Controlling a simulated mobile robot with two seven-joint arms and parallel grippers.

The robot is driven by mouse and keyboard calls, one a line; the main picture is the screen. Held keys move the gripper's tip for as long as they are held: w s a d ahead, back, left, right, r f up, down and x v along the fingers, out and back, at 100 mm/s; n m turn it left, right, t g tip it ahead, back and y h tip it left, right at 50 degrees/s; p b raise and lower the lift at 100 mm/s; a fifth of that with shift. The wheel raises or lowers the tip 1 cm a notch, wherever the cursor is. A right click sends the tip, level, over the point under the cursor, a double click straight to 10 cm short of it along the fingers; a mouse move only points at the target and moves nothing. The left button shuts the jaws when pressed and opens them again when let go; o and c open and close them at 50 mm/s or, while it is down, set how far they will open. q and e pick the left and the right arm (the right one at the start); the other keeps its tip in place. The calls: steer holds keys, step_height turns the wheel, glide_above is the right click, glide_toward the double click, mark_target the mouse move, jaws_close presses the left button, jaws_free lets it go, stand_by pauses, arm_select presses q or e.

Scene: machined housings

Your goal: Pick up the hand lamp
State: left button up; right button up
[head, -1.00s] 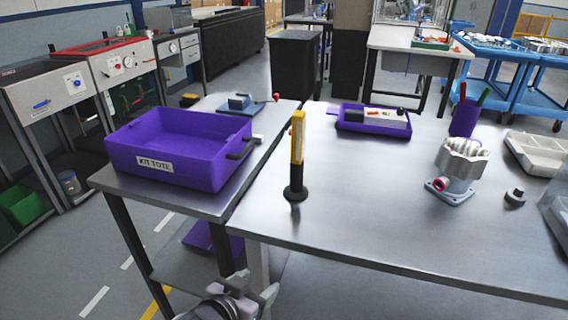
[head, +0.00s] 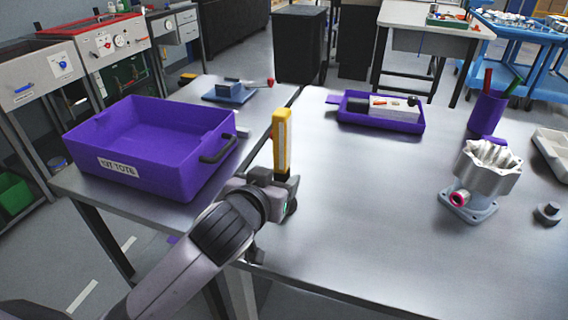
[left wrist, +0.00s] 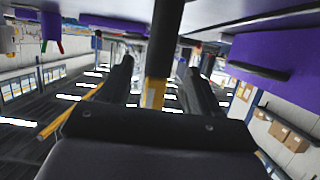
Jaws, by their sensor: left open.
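The hand lamp (head: 282,138) stands upright near the left edge of the metal workbench, its yellow body showing above my left gripper (head: 281,186). The gripper and arm hide most of its black lower part in the head view. In the left wrist view, which looks upside down, the lamp (left wrist: 166,40) comes down from the top between the two dark fingers of my left gripper (left wrist: 160,72). The fingers are apart, with a gap on each side of the lamp. My right gripper is not in view.
A purple kit tote (head: 120,180) stands on the side table to the left. On the bench are a purple tray (head: 385,122), a metal housing (head: 480,180), a purple pen cup (head: 486,112) and a small dark part (head: 547,212). The bench middle is clear.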

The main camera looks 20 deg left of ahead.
mark_target(284, 169)
arm_select(q)
steer(key=shift+x, duration=2.85)
steer(key=shift+r, duration=0.1)
steer(key=shift+c, duration=0.3)
jaws_close()
steer(key=shift+r, duration=0.1)
step_height(284, 169, up, 20)
steer(key=shift+f+p, duration=0.1)
steer(key=shift+p, duration=1.15)
